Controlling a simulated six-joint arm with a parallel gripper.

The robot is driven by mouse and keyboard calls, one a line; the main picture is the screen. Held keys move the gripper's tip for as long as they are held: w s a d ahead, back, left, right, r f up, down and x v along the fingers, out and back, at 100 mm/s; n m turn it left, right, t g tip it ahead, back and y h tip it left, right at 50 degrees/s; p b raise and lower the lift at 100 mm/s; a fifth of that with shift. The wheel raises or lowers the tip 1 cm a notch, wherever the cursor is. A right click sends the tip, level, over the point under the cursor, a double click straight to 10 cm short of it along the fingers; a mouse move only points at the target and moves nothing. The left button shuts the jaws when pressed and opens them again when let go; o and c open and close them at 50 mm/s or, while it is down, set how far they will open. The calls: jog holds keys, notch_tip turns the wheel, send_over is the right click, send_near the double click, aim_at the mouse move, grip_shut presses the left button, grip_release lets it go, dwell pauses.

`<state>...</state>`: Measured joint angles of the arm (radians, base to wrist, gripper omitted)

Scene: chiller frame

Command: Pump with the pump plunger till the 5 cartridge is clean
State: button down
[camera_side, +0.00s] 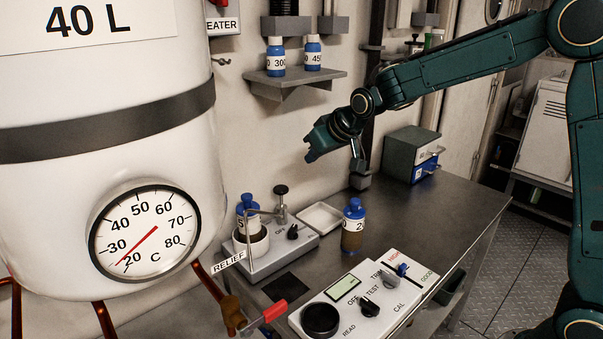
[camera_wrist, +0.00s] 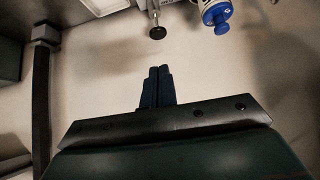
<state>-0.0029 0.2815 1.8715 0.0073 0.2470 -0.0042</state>
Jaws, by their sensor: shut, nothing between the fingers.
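The 5 cartridge (camera_side: 246,211) has a blue cap and stands upright in a white cup on the pump unit (camera_side: 300,243). Its lower part looks brown. The pump plunger (camera_side: 281,190) has a dark round knob on a thin rod, just right of the cartridge. The plunger knob (camera_wrist: 157,32) also shows at the top of the wrist view, with a blue-capped cartridge (camera_wrist: 220,20), likely the 5, to its right. My gripper (camera_side: 308,154) is shut and empty, above and to the right of the plunger, apart from it. Its fingertips (camera_wrist: 160,69) are together in the wrist view.
A second cartridge (camera_side: 353,228), labelled 2, stands on the bench right of an empty white tray (camera_side: 320,218). A tester panel (camera_side: 363,300) lies in front. A large white tank (camera_side: 110,130) fills the left. Two bottles stand on a wall shelf (camera_side: 294,85).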

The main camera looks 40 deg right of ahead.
jog(key=s+r+g, duration=0.1)
jog(key=s, duration=1.7)
jog(key=s+r+g, duration=0.1)
jog(key=s+r, duration=0.1)
jog(key=s, duration=1.6)
jog(key=shift+s+r+g, duration=0.25)
jog(key=shift+g, duration=0.15)
jog(key=shift+w, duration=0.1)
jog(key=w+r+t, duration=0.2)
jog(key=w+r, duration=0.1)
jog(key=w, duration=1.8)
jog(key=w+f, duration=0.3)
jog(key=w, duration=0.7)
jog(key=w+f+t, duration=0.1)
jog(key=w+f, duration=0.3)
jog(key=w, duration=0.6)
jog(key=shift+w+f, duration=0.2)
jog(key=shift+w, duration=0.2)
jog(key=shift+d+f, duration=0.1)
jog(key=shift+f, duration=0.05)
